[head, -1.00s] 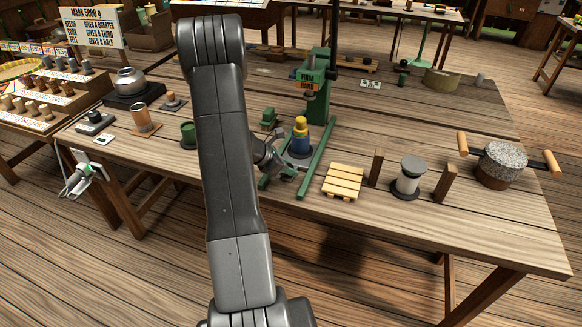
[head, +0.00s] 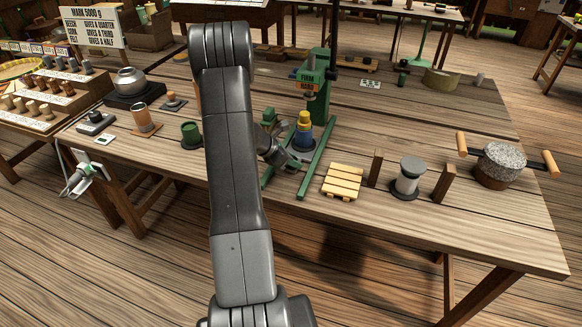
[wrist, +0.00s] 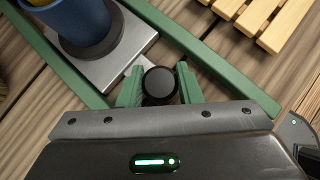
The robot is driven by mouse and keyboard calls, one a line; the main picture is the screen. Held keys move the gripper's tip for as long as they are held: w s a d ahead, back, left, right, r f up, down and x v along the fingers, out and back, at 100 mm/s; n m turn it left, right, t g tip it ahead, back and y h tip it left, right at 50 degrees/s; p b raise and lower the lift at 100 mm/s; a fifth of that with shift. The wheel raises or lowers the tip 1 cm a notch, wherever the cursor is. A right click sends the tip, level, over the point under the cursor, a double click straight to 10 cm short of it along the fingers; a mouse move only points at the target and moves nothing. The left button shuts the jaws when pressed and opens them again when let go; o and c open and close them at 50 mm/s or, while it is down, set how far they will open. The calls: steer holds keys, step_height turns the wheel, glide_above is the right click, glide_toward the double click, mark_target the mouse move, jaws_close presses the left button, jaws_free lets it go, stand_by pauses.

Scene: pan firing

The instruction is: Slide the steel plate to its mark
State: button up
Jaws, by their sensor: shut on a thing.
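The steel plate (wrist: 104,74) lies between two green rails (wrist: 215,62) in the wrist view. A blue pot (wrist: 82,22) stands on it on a dark round foot. A tab with a black knob (wrist: 160,84) sticks out of the plate's near side. My gripper (wrist: 160,92) has its green fingers closed on the knob from both sides. In the head view my gripper (head: 284,156) is low at the front of the green press (head: 317,95), partly behind my arm. The blue pot (head: 303,137) with its yellow top stands below the press head. I cannot make out the mark.
A slatted wooden pallet (head: 342,182) lies just right of the rails. Right of it stand a grey spool (head: 408,176) between wooden posts and a stone-topped drum (head: 500,160) with handles. A green cup (head: 190,133) stands to the left.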

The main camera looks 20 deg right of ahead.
mark_target(305, 154)
steer(key=shift+w+d+p, duration=0.25)
steer(key=shift+w+d, duration=0.25)
steer(key=shift+w, duration=0.25)
steer(key=shift+w+d+p, duration=0.2)
steer(key=shift+w+d, duration=0.25)
steer(key=shift+w, duration=0.3)
steer(key=shift+w+d+p, duration=0.25)
steer(key=shift+w+d, duration=0.25)
steer(key=shift+w, duration=0.25)
steer(key=o, duration=1.1)
steer(key=shift+c, duration=0.2)
steer(key=b+v, duration=0.1)
steer(key=v, duration=1.2)
steer(key=shift+a+r+b, duration=0.3)
